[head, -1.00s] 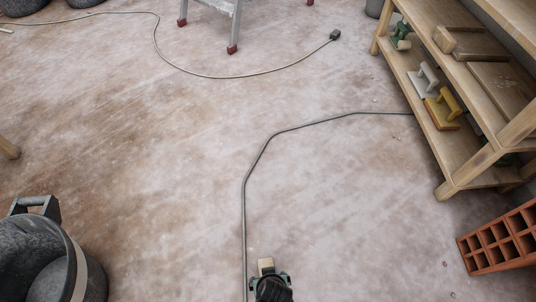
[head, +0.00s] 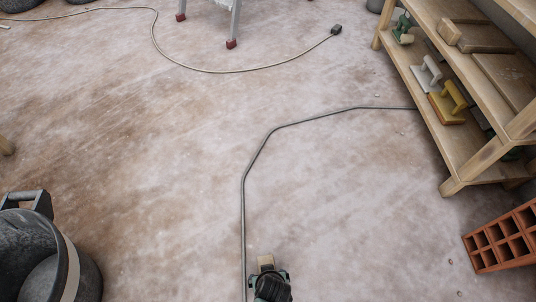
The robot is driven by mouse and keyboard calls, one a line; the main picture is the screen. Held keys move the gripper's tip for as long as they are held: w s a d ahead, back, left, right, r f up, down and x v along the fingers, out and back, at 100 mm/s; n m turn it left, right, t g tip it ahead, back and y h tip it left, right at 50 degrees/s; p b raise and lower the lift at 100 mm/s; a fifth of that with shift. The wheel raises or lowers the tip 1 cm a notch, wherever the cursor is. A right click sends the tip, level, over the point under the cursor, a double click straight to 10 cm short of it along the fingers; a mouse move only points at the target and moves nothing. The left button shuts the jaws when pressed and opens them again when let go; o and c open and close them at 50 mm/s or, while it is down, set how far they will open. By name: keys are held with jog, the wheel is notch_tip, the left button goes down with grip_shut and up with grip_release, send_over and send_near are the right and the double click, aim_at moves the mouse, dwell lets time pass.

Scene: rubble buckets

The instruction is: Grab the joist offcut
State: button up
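My gripper (head: 268,273), black with green parts, is seen from above right at this piece.
The dark cable (head: 243,210) runs close along my gripper's left. A black bucket (head: 85,268) stands at lower left. A wooden shelf (head: 455,185) with trowels and floats is at right, with a hollow red brick (head: 500,239) below it.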

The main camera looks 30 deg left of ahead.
grip_shut()
dwell(0.6)
jog(key=shift+r, duration=0.1)
